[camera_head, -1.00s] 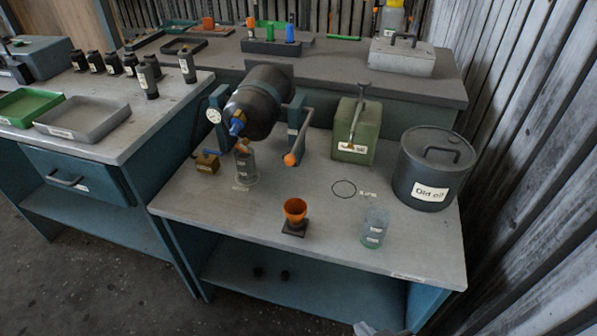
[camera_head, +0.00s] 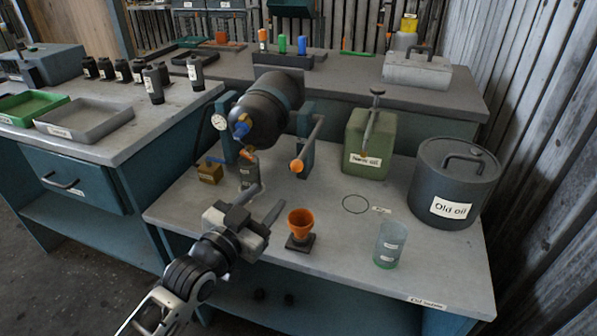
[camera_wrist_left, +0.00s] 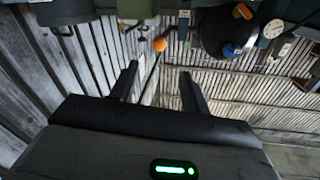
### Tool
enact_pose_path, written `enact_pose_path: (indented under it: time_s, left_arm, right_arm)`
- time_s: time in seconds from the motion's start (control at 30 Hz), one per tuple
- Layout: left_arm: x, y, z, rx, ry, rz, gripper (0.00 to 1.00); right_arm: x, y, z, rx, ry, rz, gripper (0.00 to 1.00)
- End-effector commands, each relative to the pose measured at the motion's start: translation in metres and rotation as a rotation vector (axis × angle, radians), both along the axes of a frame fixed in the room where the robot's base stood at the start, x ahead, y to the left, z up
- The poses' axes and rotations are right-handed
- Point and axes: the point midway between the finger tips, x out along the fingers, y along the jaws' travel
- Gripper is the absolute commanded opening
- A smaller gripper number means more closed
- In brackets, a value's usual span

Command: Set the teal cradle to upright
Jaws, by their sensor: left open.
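The teal cradle (camera_head: 306,143) stands at the back of the front bench, with teal posts on both sides of a dark rounded housing (camera_head: 262,119). The housing lies tilted, its blue-and-orange nozzle end facing forward and down. A grey lever with an orange knob (camera_head: 297,166) slants down and forward at the cradle's right post. My left gripper (camera_head: 268,198) is open and empty, in front of the cradle and apart from the knob. In the left wrist view the knob (camera_wrist_left: 160,44) shows beyond the open fingers (camera_wrist_left: 158,72), and the housing (camera_wrist_left: 225,30) is at upper right. My right gripper is out of view.
An orange funnel (camera_head: 301,223) on a dark stand is just right of my left gripper. A glass beaker (camera_head: 390,246), a green can (camera_head: 368,147) and an old-oil drum (camera_head: 441,185) stand farther right. A small brass block (camera_head: 210,172) is left of the cradle.

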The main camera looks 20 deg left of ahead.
Motion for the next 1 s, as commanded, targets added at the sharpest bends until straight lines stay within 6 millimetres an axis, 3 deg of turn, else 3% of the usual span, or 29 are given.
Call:
enact_pose_path:
  time_s: [0.5,0.7,1.0]
  left_arm:
    - [0.107,-0.023,0.000,-0.001,0.003,-0.002,0.47]
    - [0.128,-0.027,0.000,-0.001,0.003,-0.002,0.47]
    - [0.133,-0.028,0.000,-0.001,0.004,-0.002,0.47]
  right_arm:
    - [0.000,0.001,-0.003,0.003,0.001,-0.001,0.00]
    - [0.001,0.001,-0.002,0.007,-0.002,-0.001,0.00]
    - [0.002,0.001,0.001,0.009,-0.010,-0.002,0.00]
